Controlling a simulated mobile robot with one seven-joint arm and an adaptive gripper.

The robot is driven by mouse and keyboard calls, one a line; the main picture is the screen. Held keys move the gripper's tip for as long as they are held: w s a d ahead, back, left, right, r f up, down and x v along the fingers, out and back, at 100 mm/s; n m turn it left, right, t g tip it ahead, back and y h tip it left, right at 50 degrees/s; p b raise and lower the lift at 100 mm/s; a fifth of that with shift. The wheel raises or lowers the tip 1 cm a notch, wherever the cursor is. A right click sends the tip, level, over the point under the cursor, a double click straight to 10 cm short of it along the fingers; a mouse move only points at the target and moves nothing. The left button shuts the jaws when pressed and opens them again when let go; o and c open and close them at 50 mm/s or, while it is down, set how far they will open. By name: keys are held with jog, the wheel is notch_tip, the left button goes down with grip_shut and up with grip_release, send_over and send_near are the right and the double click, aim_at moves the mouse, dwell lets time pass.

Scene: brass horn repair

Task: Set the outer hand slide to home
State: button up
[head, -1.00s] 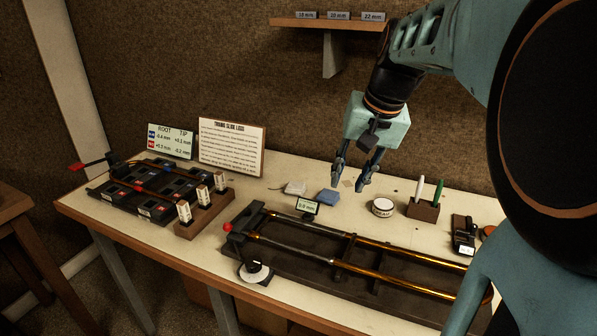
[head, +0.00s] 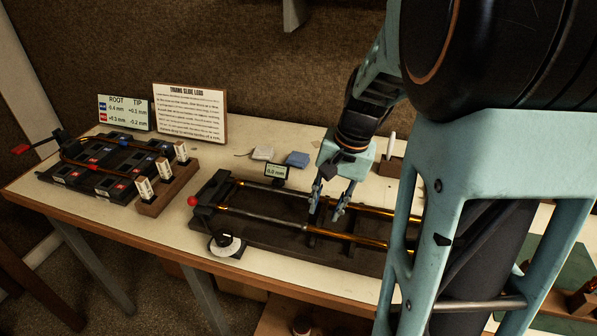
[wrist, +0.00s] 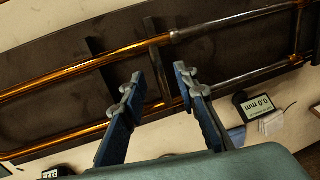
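The outer hand slide (head: 370,242) is a pair of brass tubes on a dark bed, with silver inner tubes (head: 258,217) running from it to the left. My gripper (head: 326,213) is over the slide, pointing down. In the wrist view, my gripper (wrist: 161,77) is open, with one fingertip on each side of the brace in the picture; contact is not clear. My arm hides the slide's right end in the head view.
A small display (head: 275,171) reads 0.0 mm behind the bed. A red knob (head: 193,201) and a white dial (head: 225,244) are at the bed's left end. A tagged block (head: 168,190), dark tray (head: 100,172) and sign (head: 190,115) stand farther left.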

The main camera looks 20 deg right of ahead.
jog(key=shift+w+a+f, duration=0.1)
jog(key=shift+f, duration=0.45)
grip_shut()
